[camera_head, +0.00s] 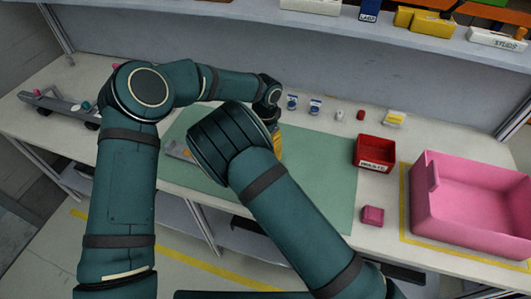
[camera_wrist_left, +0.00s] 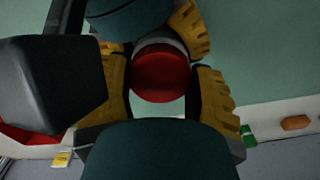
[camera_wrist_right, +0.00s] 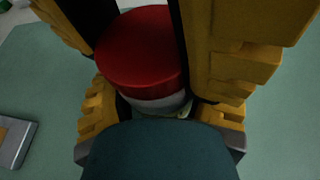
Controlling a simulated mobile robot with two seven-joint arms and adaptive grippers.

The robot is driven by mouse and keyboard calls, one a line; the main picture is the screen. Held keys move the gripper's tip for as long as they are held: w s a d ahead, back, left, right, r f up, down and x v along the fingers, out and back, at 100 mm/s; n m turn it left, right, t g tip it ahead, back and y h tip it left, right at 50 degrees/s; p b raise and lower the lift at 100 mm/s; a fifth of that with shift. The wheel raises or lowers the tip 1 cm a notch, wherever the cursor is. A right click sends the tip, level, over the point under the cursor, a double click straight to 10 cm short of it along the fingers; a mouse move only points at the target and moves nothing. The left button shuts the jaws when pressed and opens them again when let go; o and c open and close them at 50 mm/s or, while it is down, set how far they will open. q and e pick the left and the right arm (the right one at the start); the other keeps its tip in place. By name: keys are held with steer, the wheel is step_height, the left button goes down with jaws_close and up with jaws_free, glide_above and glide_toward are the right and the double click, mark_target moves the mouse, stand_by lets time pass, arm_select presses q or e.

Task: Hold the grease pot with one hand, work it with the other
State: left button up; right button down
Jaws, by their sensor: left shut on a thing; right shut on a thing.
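The grease pot has a red lid and a pale body. In the left wrist view the pot (camera_wrist_left: 160,76) stands between yellow fingers, and in the right wrist view its lid (camera_wrist_right: 138,48) is seen from above at an angle. My left gripper (camera_wrist_left: 163,92) is shut on the pot. My right gripper (camera_wrist_right: 155,108) is also shut on it, close against the left one. Which gripper holds the lid and which the body is not clear. In the head view my right wrist hides the pot; only some yellow finger (camera_head: 277,146) shows.
A green mat (camera_head: 325,160) covers the middle of the table. To the right are a red waste bin (camera_head: 375,152), a small pink block (camera_head: 373,215) and a large pink crate (camera_head: 475,200). Small bottles (camera_head: 315,106) stand behind. A grey rail-like part (camera_head: 50,102) lies left.

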arm_select(q)
steer(key=o, duration=1.3)
steer(key=shift+c, duration=0.2)
steer(key=shift+r, duration=2.25)
steer(key=n, duration=0.2)
steer(key=r+n, duration=0.1)
steer(key=shift+r+n, duration=0.25)
steer(key=shift+n, duration=0.15)
step_height(320, 180, up, 2)
steer(key=n, duration=0.5)
